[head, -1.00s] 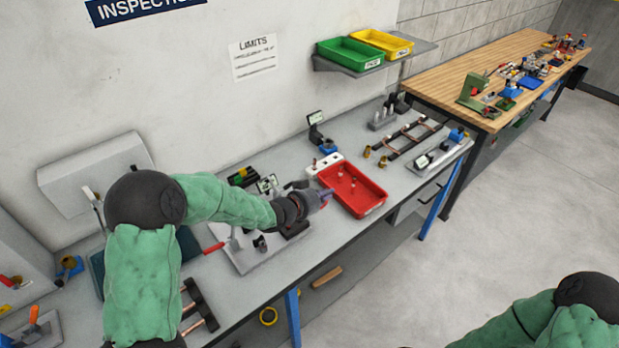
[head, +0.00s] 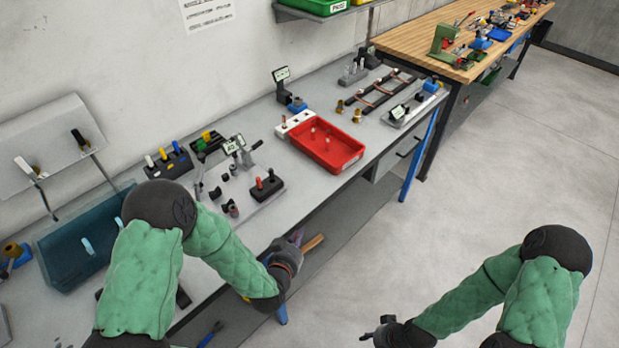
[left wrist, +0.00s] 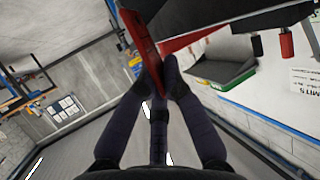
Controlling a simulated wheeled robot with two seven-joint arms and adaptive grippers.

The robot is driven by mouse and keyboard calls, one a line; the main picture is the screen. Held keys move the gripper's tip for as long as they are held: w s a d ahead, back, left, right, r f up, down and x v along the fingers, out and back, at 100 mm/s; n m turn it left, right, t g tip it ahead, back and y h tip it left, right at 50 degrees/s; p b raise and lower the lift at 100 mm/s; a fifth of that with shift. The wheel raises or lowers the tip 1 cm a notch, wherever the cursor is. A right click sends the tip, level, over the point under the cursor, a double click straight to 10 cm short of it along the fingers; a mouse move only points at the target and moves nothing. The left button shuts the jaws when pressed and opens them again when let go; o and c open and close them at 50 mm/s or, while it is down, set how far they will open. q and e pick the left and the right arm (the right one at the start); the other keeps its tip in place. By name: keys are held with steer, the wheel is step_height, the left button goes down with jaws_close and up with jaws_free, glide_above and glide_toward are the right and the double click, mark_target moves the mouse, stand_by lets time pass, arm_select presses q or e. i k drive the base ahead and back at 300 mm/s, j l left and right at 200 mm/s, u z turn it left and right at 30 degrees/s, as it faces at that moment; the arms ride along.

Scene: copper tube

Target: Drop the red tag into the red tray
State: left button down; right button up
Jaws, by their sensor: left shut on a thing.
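The red tray (head: 346,166) sits on the grey bench in the head view, with a few small pegs in it. My left gripper (head: 296,238) is in front of the bench's front edge, left of the tray and nearer to me. In the left wrist view its fingers (left wrist: 160,84) are closed on a flat red piece, which looks like the red tag (left wrist: 144,48).
Left of the tray are a black block with red caps (head: 267,186) and a clamp fixture (head: 236,148). A white block (head: 294,123) adjoins the tray's far left side. Pipe racks stand to the right.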

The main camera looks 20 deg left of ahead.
mark_target(323, 146)
steer(key=i+l+u, duration=0.35)
steer(key=l, duration=0.25)
steer(key=i+l+u, duration=0.2)
steer(key=l, duration=0.15)
steer(key=l+u, duration=0.2)
steer(key=l, duration=0.15)
